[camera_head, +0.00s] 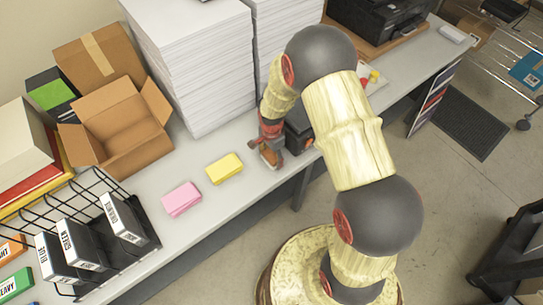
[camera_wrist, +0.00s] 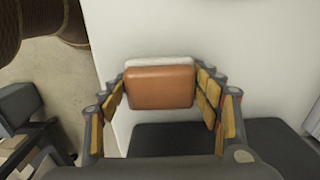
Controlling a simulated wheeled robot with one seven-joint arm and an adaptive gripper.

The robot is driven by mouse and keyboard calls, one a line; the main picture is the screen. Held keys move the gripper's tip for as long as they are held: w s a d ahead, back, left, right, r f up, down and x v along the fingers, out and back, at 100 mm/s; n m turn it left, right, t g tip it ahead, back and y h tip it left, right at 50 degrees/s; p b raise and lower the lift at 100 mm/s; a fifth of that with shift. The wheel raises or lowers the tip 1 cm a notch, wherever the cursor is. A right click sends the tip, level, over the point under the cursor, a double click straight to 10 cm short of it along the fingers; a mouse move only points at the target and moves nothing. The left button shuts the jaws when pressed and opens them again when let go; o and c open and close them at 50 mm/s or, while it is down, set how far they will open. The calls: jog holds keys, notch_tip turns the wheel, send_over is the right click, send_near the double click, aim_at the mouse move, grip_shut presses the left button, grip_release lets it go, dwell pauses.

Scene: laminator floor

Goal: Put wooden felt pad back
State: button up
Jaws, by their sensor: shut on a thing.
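The wooden felt pad (camera_wrist: 160,88) is an orange-brown block with a white felt layer along its far edge. In the wrist view it sits between the two fingers of my gripper (camera_wrist: 163,95), which is shut on it. In the head view my gripper (camera_head: 269,154) is low over the table's front edge, right of the yellow pad, and the felt pad shows only as a small brown patch. I cannot tell whether the pad touches the table.
A dark box (camera_head: 299,130) stands right beside my gripper. Tall white paper stacks (camera_head: 190,60) rise behind. A printer (camera_head: 380,25) stands farther back.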

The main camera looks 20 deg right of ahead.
jog(key=shift+f, duration=0.15)
jog(key=o, duration=1.2)
jog(key=shift+r, duration=0.2)
